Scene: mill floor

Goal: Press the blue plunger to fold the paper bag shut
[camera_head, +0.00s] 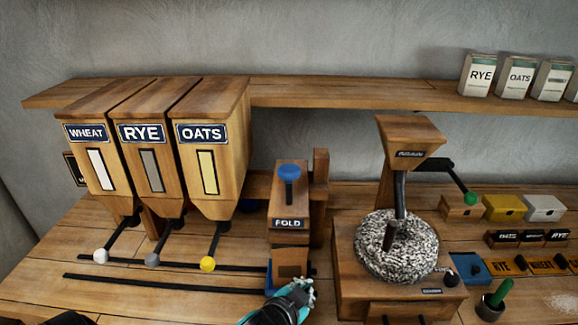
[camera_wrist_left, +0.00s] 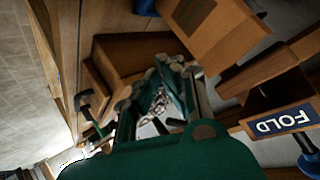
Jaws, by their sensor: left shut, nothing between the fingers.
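The blue plunger (camera_head: 289,171) stands up on top of the wooden FOLD press (camera_head: 289,208); its knob also shows at the lower right edge of the left wrist view (camera_wrist_left: 308,162). The brown paper bag (camera_head: 291,262) stands under the press head on a blue carriage (camera_head: 269,280). It seems to be the brown box shape with a window in the left wrist view (camera_wrist_left: 192,14). My left gripper (camera_head: 304,288) is shut and empty, in front of and below the press, close to the bag. Whether it touches the bag is unclear. My right gripper is not in view.
WHEAT, RYE and OATS hoppers (camera_head: 205,133) stand left of the press, with ball-ended levers in front. A mill with a stone wheel (camera_head: 396,246) stands close on the right. Rails (camera_head: 160,284) run along the bench. A shelf (camera_head: 330,93) is behind.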

